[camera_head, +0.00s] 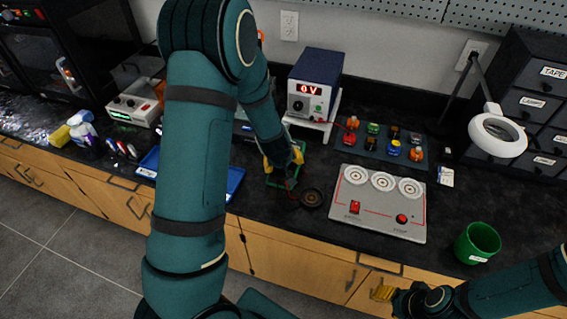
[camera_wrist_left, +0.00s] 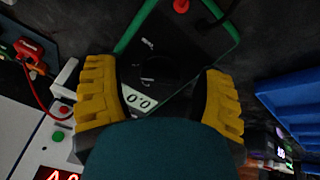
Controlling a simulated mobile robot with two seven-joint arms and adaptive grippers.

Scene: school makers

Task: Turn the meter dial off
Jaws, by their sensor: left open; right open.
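The meter, dark with a green edge, lies on the black worktop and is mostly hidden behind my left gripper (camera_head: 284,160) in the head view. In the left wrist view the meter (camera_wrist_left: 185,42) shows its dark face and a light display (camera_wrist_left: 138,98). Its dark round dial (camera_wrist_left: 155,68) is hard to make out, so I cannot tell its setting. My left gripper (camera_wrist_left: 157,95) is open over the meter, its yellow fingers apart on either side of the dial area. My right gripper (camera_head: 383,291) is open and empty in front of the counter edge.
A power supply (camera_head: 313,80) reading 0 V stands behind the meter. A blue tray (camera_head: 233,181) is to the left. A dark round dish (camera_head: 312,197), a grey switch panel (camera_head: 378,216) and a green cup (camera_head: 477,243) are to the right.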

